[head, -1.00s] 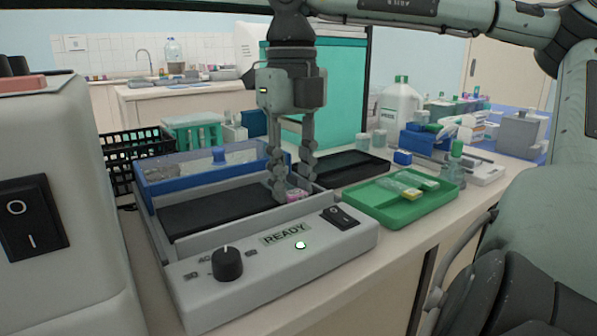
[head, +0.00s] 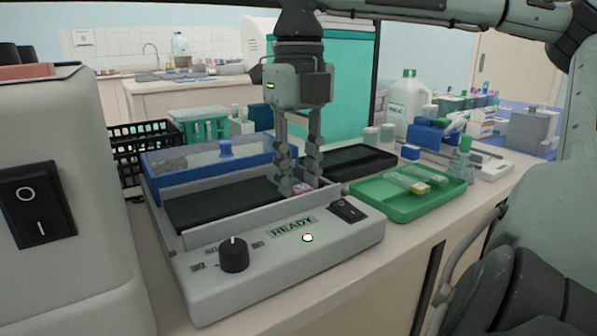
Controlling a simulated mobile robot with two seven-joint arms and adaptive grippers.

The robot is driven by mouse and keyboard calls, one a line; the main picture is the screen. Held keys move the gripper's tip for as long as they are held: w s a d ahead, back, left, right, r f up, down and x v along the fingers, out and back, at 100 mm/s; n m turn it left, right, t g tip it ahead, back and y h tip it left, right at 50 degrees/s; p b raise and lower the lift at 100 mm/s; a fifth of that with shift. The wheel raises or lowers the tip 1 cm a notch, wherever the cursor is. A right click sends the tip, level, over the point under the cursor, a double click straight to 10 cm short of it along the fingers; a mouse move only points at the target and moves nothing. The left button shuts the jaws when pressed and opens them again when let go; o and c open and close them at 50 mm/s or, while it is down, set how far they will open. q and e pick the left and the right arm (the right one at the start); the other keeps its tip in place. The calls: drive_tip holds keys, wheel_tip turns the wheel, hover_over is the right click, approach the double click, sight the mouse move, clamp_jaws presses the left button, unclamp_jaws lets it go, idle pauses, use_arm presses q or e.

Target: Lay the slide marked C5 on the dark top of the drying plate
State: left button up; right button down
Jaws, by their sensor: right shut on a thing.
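The drying plate is a grey device with a dark top (head: 222,203), a black knob and a lit READY panel, at the centre left. My right gripper (head: 300,188) points down over the right end of the dark top, low inside the raised side walls. It is shut on a slide (head: 303,189), of which only a small pinkish end shows at the fingertips. Its mark cannot be read, and the fingers hide most of it. I cannot tell whether the slide touches the dark top. My left gripper is not in view.
A green tray (head: 399,208) with a yellow-ended slide (head: 419,188) stands to the right. A black tray (head: 352,164) and a blue-edged container (head: 208,160) stand behind the plate. A green-capped bottle (head: 460,160) is beyond the green tray. A large grey machine (head: 70,180) fills the left.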

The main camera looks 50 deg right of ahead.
drive_tip(key=c, duration=1.1)
unclamp_jaws()
drive_tip(key=shift+c, duration=0.2)
wheel_tip(320, 180, up, 12)
